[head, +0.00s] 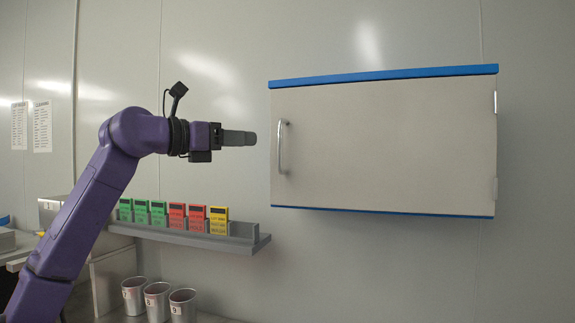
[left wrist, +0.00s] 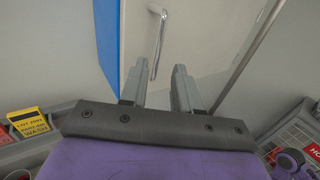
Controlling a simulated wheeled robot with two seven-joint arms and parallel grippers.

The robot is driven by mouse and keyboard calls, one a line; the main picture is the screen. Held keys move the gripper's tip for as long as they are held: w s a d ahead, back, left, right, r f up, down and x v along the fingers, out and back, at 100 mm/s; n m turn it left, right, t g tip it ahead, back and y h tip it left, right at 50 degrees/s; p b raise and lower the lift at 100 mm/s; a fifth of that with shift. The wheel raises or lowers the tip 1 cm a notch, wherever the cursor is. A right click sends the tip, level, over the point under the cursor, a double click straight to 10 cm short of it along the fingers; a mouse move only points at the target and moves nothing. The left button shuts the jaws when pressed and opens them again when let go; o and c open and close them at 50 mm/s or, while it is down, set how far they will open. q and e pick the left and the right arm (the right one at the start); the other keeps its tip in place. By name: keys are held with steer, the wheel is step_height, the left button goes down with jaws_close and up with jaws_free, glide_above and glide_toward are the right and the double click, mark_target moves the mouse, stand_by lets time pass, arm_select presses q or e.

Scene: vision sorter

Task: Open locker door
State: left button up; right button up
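The locker (head: 385,140) is a white wall cabinet with blue top and bottom edges. Its door looks shut, with hinges at the right and a vertical metal handle (head: 283,147) near the left edge. My left gripper (head: 250,138) points right, just left of the handle in the head view, with a gap between. In the left wrist view my left gripper (left wrist: 161,68) has its two fingers spread apart, empty. The handle (left wrist: 158,40) shows ahead, its lower end in line with the gap between the fingers. My right gripper is not in view.
A grey shelf (head: 190,238) below left of the locker holds a row of green, red and yellow cards (head: 218,216). Several metal cups (head: 157,300) stand lower down. The wall between shelf and locker is bare.

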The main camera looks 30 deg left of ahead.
mark_target(279, 145)
arm_select(q)
steer(key=p+x, duration=0.1)
steer(key=x, duration=0.2)
steer(key=p+x, duration=0.1)
steer(key=x, duration=0.3)
steer(key=p+x, duration=0.1)
steer(key=x, duration=0.2)
steer(key=shift+w+f+p, duration=0.35)
steer(key=shift+w+f, duration=0.05)
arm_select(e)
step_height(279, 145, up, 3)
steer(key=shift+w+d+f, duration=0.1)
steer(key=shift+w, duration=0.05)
arm_select(q)
steer(key=shift+s, duration=0.1)
jaws_close()
